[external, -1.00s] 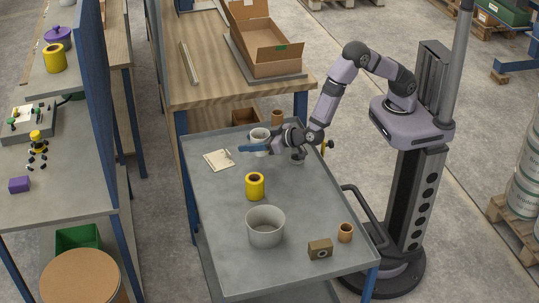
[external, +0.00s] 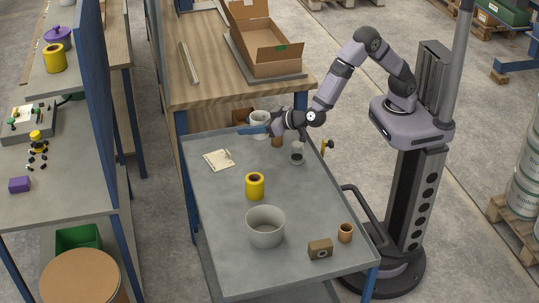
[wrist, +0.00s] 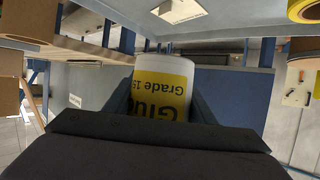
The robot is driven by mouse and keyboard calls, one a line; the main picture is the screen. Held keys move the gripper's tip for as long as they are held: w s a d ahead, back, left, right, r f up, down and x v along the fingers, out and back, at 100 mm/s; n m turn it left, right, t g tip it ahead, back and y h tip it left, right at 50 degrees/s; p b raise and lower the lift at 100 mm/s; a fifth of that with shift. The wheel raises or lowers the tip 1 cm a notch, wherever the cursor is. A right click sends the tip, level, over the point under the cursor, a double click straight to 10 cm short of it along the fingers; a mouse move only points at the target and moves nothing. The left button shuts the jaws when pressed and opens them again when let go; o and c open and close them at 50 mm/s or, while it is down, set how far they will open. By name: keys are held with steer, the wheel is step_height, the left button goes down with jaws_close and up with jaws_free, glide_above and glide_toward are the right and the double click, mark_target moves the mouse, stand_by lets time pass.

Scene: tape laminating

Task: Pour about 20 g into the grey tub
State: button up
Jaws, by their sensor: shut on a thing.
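The grey tub (external: 265,232) stands upright near the front middle of the grey table. My gripper (external: 257,129) is at the table's far end, well away from the tub. It is shut on a white container (external: 260,119), which looks about upright and raised off the table. In the wrist view the white container (wrist: 163,82) sits between the fingers. Its yellow label reads "Glue Grade 1S", upside down in the picture. The container's contents and the inside of the tub's bottom cannot be made out.
A yellow roll (external: 255,187) stands just behind the tub. A small cup with dark contents (external: 297,154) and a brown cup (external: 277,141) stand near my wrist. A brown cup (external: 345,232) and a small box (external: 320,249) stand right of the tub. A notepad (external: 218,160) lies at left.

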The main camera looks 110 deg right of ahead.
steer(key=w+a+n+t+y+p, duration=0.1)
steer(key=w+a+n+y, duration=0.3)
steer(key=a, duration=0.8)
steer(key=s+a+n+t+y+p, duration=0.25)
steer(key=a+n+y, duration=0.3)
steer(key=a, duration=3.15)
step_height(320, 180, down, 7)
steer(key=shift+w+d+f, duration=0.2)
steer(key=shift+w, duration=0.25)
steer(key=shift+r+m+g+y, duration=0.1)
steer(key=shift+m+g+y, duration=0.15)
steer(key=shift+m+g, duration=0.1)
